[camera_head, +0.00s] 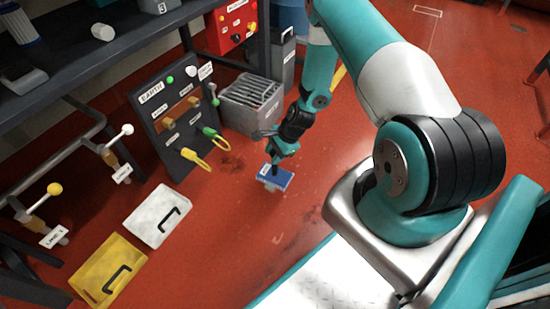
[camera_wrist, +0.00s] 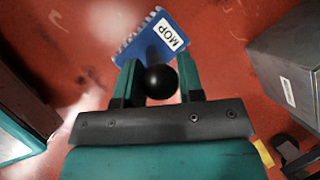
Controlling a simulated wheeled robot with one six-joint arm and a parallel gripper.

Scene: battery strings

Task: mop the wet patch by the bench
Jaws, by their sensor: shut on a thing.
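The mop (camera_head: 278,178) has a flat blue head with a white label and is low at the red floor in the head view. In the wrist view the mop (camera_wrist: 140,47) reads MOP, and a round black knob (camera_wrist: 160,82) stands up between my fingers. My gripper (camera_head: 275,158) is shut on that knob, above the mop head. Whether the head touches the floor is hard to tell. A dark, faintly shiny mark (camera_head: 231,164) lies on the floor left of the mop, by the panel; I cannot tell for sure that it is the wet patch.
An upright EARTH panel (camera_head: 160,112) with yellow and green loops stands left. A grey ribbed box (camera_head: 252,102) is behind the mop. White (camera_head: 158,214) and yellow (camera_head: 106,268) handled plates lie front left. The dark bench (camera_head: 95,62) is upper left.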

